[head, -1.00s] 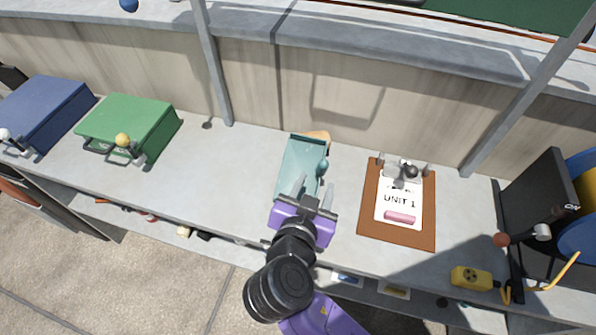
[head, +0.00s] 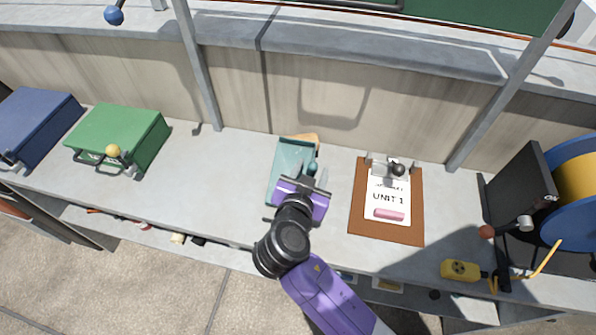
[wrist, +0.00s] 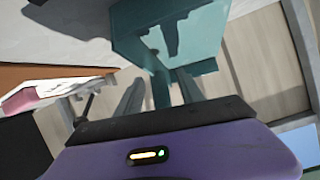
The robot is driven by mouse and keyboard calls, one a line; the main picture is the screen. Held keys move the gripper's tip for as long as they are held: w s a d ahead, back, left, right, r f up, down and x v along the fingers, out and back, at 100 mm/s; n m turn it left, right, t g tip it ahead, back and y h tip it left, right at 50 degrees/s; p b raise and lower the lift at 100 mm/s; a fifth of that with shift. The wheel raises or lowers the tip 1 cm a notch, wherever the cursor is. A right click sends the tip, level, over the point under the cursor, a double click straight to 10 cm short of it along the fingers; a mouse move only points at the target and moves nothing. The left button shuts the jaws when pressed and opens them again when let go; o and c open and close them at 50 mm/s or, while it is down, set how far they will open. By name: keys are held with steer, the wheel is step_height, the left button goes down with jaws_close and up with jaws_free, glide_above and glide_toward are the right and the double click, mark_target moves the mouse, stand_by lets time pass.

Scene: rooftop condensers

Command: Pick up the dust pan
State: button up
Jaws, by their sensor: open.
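The teal dust pan (head: 287,160) lies on the grey counter near the back wall. In the wrist view its broad pan (wrist: 205,28) fills the top, with a teal handle part pointing toward my gripper. My gripper (head: 310,181) is open just in front of the dust pan, over its near right part. In the wrist view the two fingers (wrist: 160,92) stand either side of the teal handle part, and whether they touch it I cannot tell. My gripper hides part of the dust pan in the head view.
A brown clipboard (head: 418,215) marked "UNIT 1" lies close on the right. A green case (head: 125,130) and a blue case (head: 35,120) sit at left. A yellow device (head: 460,271) and a large reel (head: 575,190) are at right. Counter left of the pan is clear.

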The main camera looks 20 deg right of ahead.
jaws_close()
steer(key=shift+r, duration=0.1)
